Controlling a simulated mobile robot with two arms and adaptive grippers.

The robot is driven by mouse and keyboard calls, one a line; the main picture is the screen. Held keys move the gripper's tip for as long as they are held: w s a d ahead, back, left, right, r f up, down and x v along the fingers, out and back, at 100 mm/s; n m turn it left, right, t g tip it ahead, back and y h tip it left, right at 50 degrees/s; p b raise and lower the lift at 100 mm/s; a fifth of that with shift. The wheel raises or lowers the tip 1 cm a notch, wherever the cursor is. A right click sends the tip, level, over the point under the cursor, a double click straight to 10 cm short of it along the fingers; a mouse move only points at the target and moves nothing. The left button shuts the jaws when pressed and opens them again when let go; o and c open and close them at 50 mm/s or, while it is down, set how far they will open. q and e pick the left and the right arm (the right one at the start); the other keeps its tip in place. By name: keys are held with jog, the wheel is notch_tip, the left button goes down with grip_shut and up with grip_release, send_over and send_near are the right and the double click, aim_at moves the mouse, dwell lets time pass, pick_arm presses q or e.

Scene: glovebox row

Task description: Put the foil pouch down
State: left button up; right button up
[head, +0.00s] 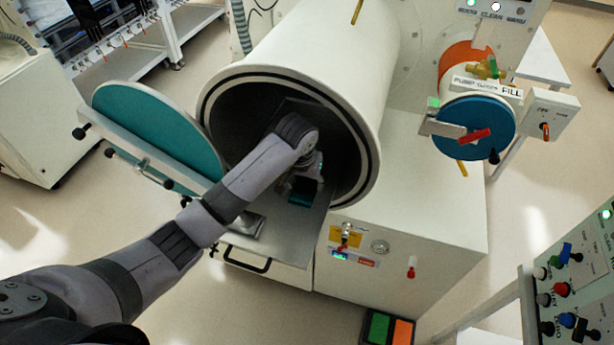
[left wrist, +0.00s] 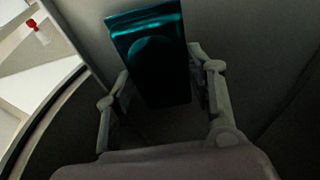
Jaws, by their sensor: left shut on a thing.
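The foil pouch (left wrist: 152,62) is a dark teal, shiny flat packet in the left wrist view, between the two fingers of my left gripper (left wrist: 155,82). In the head view my left arm reaches into the mouth of the large round chamber (head: 213,85). There the left gripper (head: 312,172) points down, with the pouch (head: 302,192) showing dark blue-green beneath it, over the grey metal tray (head: 285,228). The gripper is shut on the pouch. I cannot tell whether the pouch touches the tray. My right gripper is not in view.
The chamber's round teal door (head: 150,125) stands open at the left. A smaller blue-capped port (head: 480,128) with a red handle is at the right. A white cabinet (head: 430,240) stands below the chamber. A control panel (head: 575,290) is at the lower right.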

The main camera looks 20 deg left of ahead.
aim_at(303, 194)
pick_arm(q)
jog(key=shift+w, duration=0.25)
jog(key=shift+f, duration=0.1)
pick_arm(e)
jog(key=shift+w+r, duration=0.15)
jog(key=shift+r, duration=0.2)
pick_arm(q)
jog(key=shift+f, duration=0.1)
jog(key=o, duration=1.3)
jog(key=shift+o, duration=0.2)
jog(key=b+v, duration=0.3)
jog(key=v, duration=0.9)
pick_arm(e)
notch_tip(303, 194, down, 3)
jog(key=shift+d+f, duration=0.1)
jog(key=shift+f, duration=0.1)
